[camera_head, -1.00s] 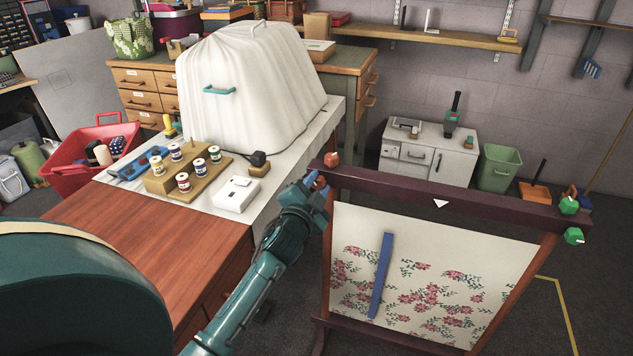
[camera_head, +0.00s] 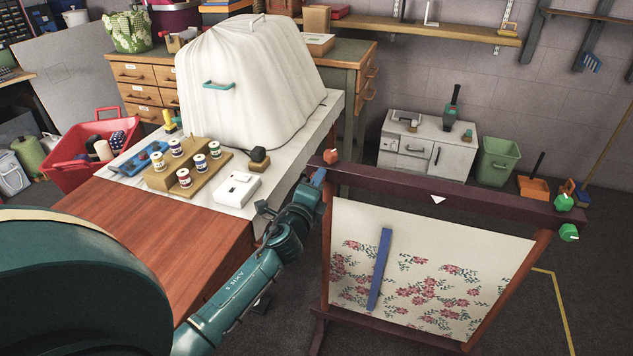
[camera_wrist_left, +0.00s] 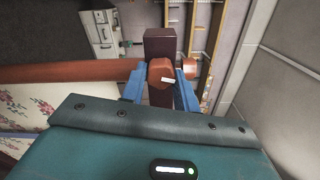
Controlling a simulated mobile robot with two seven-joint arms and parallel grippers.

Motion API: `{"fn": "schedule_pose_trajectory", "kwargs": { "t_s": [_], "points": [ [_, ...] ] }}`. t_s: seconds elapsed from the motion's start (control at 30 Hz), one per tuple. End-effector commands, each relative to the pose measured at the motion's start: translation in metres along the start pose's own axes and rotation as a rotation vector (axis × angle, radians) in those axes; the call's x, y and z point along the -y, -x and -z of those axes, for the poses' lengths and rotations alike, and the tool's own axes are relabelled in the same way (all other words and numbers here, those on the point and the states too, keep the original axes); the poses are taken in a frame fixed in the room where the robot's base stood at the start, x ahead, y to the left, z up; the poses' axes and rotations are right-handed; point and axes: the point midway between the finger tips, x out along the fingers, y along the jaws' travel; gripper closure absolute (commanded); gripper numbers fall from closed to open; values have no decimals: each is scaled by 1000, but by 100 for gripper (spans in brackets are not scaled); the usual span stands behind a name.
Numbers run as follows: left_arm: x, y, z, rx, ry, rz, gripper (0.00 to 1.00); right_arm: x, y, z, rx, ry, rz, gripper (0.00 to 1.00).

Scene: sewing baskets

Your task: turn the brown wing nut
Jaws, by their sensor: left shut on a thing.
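The brown wing nut (camera_wrist_left: 161,74) sits at the end of the dark red top bar of the wooden frame, between the two blue fingers in the left wrist view. It has a small white mark. My left gripper (camera_wrist_left: 160,93) is shut on it. In the head view my left gripper (camera_head: 319,178) is at the left end of the top bar (camera_head: 400,187), and its fingers hide the nut there. A similar orange-brown knob (camera_head: 331,156) stands on top of the bar just above. My right gripper is not in view.
The frame holds a flowered cloth (camera_head: 430,265) with a blue strip (camera_head: 380,268). Two green knobs (camera_head: 565,202) are at the bar's right end. Left of my arm is a table (camera_head: 170,225) with thread spools, a white box (camera_head: 237,189) and a white-covered object (camera_head: 250,85).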

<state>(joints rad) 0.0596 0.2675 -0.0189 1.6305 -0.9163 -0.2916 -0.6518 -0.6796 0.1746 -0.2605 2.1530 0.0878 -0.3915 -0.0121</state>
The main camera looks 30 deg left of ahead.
Motion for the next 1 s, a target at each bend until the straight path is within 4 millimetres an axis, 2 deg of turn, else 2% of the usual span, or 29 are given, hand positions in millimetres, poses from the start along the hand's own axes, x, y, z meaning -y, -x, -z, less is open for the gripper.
{"fn": "schedule_pose_trajectory", "kwargs": {
  "t_s": [0.37,1.0],
  "points": [
    [0,0,-1,-1,-361,0,93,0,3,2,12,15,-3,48],
    [0,0,-2,0,-963,0,93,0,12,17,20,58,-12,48]
  ]
}}
